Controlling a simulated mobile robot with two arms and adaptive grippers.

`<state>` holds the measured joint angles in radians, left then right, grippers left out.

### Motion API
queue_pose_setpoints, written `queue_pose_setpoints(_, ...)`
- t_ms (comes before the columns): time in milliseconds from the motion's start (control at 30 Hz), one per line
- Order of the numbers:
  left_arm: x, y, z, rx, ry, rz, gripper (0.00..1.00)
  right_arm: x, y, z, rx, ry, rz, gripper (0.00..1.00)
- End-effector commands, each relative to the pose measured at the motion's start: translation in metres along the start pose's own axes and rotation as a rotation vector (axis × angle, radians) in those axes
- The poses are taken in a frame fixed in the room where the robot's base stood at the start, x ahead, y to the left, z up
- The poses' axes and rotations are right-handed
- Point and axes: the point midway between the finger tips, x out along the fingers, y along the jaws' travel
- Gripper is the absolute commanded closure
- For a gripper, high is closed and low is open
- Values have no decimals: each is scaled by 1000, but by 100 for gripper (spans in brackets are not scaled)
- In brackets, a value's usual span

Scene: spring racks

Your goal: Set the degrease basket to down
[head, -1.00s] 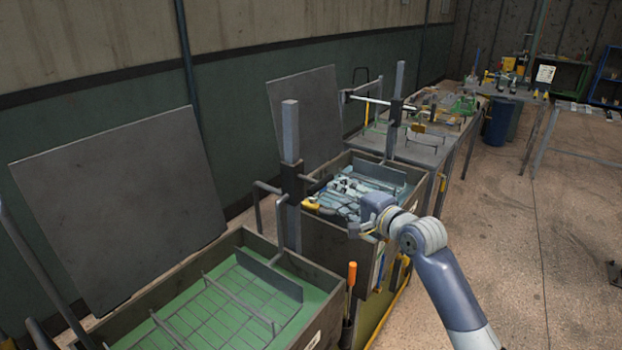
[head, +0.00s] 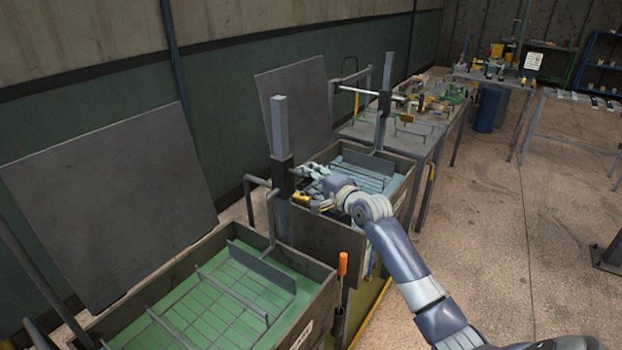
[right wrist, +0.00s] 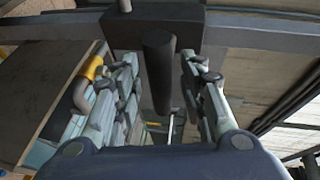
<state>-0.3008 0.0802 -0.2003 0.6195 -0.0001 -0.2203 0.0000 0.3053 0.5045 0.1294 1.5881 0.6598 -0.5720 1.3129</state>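Two open tanks stand in a row along the wall, and no readable label shows which one is for degreasing. The near tank (head: 318,285) holds green liquid with a wire basket (head: 232,297) in it. A grey upright post (head: 279,128) with a black sliding block (head: 283,181) stands at its far end. My right gripper (head: 312,182) is beside this block. In the right wrist view, its fingers (right wrist: 159,68) are spread on both sides of a dark round handle (right wrist: 158,60) below the dark block (right wrist: 155,25), with gaps visible. My left gripper is not in view.
The far tank (head: 398,182) holds blue liquid and has its own post (head: 385,100). An orange-handled tool (head: 343,264) hangs at the near tank's right corner. Grey panels (head: 110,200) lean by the wall. The floor at right is mostly clear.

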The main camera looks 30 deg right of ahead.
Motion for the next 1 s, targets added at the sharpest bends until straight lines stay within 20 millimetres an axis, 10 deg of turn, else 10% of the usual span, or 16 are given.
queue_pose_setpoints(67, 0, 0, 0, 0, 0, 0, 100, 0, 0, 0, 0, 0, 0, 62)
queue_pose_setpoints(233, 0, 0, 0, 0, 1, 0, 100, 0, 0, 0, 1, 0, 0, 100)
queue_pose_setpoints(567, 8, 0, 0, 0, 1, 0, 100, 2, 15, 1, -1, -1, 6, 100)
queue_pose_setpoints(1000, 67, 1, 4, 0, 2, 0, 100, 22, 125, 13, -2, -8, 21, 100)
